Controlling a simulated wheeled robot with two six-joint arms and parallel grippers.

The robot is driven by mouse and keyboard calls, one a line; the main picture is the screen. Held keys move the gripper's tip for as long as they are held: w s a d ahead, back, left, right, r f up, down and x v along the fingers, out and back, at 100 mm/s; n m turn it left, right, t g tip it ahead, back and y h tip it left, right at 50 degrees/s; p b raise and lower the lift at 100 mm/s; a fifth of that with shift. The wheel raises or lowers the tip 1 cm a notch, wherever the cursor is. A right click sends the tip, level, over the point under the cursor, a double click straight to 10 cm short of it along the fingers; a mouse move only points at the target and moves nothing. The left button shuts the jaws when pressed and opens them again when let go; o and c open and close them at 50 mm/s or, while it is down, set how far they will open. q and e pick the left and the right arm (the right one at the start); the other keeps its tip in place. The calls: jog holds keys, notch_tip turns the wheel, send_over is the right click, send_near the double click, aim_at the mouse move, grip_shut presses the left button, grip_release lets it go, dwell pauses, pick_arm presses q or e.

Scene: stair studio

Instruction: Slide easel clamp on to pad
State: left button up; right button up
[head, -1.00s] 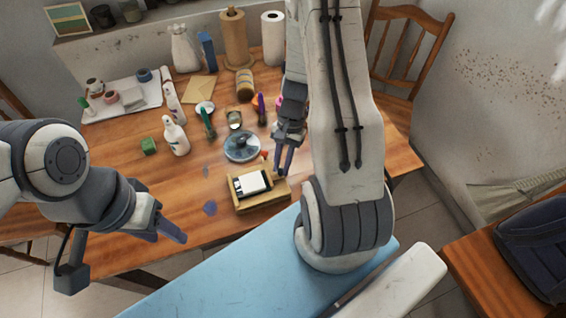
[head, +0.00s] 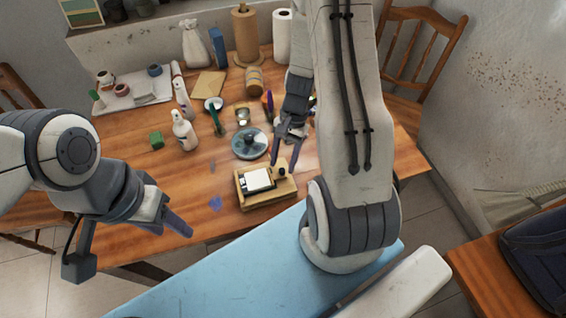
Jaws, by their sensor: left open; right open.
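A small wooden easel (head: 280,194) lies on the table near its front edge. A white pad (head: 257,179) rests on it, with dark edging along its border. A small dark knob-like part, perhaps the clamp (head: 283,171), sits at the pad's right on the wood. My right gripper (head: 283,164) is open, its two fingers pointing down just above and beside this dark part; contact cannot be told. My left gripper (head: 178,222) is open and empty at the table's front left, well apart from the easel.
My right arm hides part of the table's right side. The front left table is mostly clear.

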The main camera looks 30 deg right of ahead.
jog(key=v, duration=0.9)
